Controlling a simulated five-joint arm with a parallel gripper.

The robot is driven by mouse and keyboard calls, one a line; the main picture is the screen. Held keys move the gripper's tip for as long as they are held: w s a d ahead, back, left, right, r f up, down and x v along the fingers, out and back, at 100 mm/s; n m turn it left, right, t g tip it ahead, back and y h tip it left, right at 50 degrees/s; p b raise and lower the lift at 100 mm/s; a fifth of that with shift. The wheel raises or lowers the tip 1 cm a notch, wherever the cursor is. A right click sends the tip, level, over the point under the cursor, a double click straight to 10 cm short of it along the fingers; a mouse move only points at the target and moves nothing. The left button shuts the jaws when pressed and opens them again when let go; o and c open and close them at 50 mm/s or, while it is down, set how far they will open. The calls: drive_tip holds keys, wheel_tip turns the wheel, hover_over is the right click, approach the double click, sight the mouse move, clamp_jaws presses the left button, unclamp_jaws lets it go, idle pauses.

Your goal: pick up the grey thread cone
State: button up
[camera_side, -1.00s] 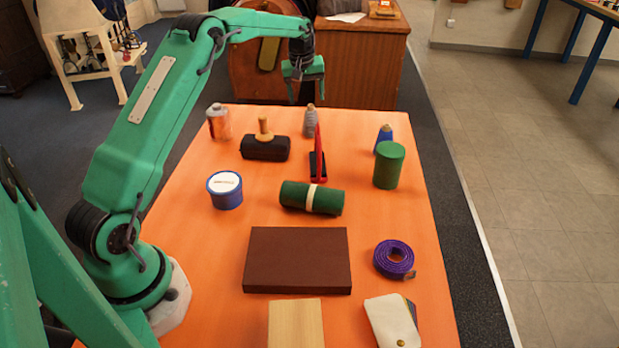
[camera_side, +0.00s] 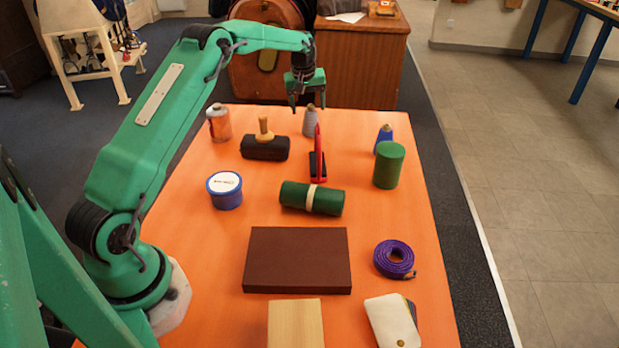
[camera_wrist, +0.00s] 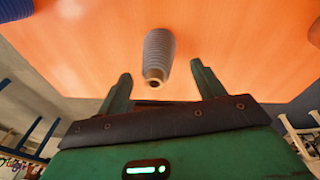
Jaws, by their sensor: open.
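The grey thread cone (camera_side: 310,121) stands upright near the far edge of the orange table, behind the red tool. In the wrist view the ribbed grey cone (camera_wrist: 158,58) shows with its tan tip towards me, between the lines of the two fingers but beyond their tips. My gripper (camera_side: 308,107) is open and empty, above and very near the cone in the side view. Its green fingers show spread apart in the wrist view (camera_wrist: 160,70). The side view does not make the exact gap between fingers and cone clear.
A red tool (camera_side: 319,160) stands just in front of the cone. A dark brush with a wooden knob (camera_side: 265,145) is to its left, with a bottle (camera_side: 219,124) farther left. A blue cone (camera_side: 383,137) and a green cylinder (camera_side: 389,166) stand to the right.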

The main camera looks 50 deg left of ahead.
drive_tip(key=shift+w+a+f, duration=0.1)
drive_tip(key=shift+w+f, duration=0.15)
drive_tip(key=shift+f, duration=0.75)
drive_tip(key=shift+w+f, duration=0.2)
drive_tip(key=shift+f, duration=0.8)
drive_tip(key=c, duration=1.1)
drive_tip(key=shift+r, duration=0.1)
drive_tip(key=shift+r, duration=0.75)
wheel_tip(320, 180, up, 3)
drive_tip(key=shift+f, duration=0.1)
drive_tip(key=d+r, duration=0.2)
drive_tip(key=d, duration=0.1)
drive_tip(key=s+d+r, duration=0.1)
drive_tip(key=d+r, duration=0.1)
drive_tip(key=d, duration=0.2)
drive_tip(key=d+r, duration=0.2)
drive_tip(key=d, duration=0.2)
drive_tip(key=shift+s+d+r, duration=0.25)
drive_tip(key=shift+s+r, duration=0.05)
drive_tip(key=shift+s, duration=0.05)
